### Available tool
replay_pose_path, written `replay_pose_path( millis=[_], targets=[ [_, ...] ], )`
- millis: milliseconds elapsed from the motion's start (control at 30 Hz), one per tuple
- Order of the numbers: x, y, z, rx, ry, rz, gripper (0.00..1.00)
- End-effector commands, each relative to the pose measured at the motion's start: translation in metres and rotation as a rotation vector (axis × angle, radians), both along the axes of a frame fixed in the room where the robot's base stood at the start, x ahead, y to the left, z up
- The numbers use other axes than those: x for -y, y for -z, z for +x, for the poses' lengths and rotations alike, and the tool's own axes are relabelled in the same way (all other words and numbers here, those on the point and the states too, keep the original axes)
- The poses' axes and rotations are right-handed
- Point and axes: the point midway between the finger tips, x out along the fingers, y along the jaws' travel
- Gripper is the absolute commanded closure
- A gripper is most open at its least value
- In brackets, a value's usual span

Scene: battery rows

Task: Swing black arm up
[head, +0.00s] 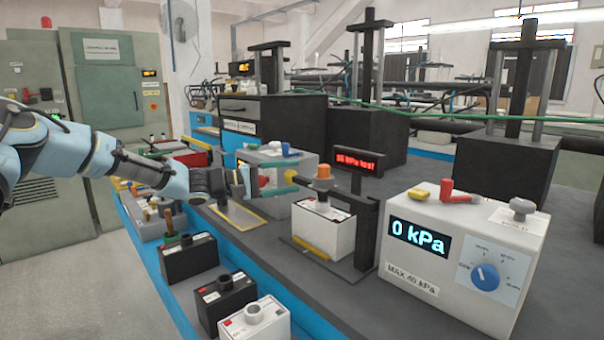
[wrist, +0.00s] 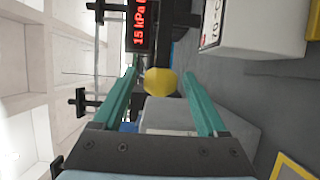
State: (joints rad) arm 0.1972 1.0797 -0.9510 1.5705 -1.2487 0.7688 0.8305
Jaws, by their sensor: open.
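The black arm (head: 345,197) reaches left from a black post (head: 367,225) at a test station, over a white battery (head: 325,228). In the wrist view the dark arm (wrist: 158,45) ends in a yellow knob (wrist: 160,82). An orange cap (head: 323,171) shows near its end in the head view. My gripper (head: 285,182) is open left of the arm's end; its green fingers also show in the wrist view (wrist: 160,78). The knob appears between the fingertips, with gaps on both sides. Whether it lies fully inside the jaws is unclear.
A red display (head: 360,162) tops the post. A white pressure box (head: 465,255) reading 0 kPa stands right. A grey box (head: 285,205) stands close behind my gripper. Several batteries line the front, including a black one (head: 188,258). The dark bench before the station is clear.

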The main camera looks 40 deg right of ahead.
Motion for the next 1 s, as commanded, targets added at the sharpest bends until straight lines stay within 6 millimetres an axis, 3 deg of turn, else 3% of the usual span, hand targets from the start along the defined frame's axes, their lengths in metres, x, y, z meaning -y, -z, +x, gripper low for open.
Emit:
replay_pose_path(
  millis=[233,633,1000],
  targets=[
    [0.028,-0.001,-0.014,0.0,0.001,0.001,0.25],
    [0.034,0.0,-0.017,0.0,0.0,0.001,0.26],
    [0.033,0.0,-0.017,0.0,0.0,0.002,0.68]
  ],
)
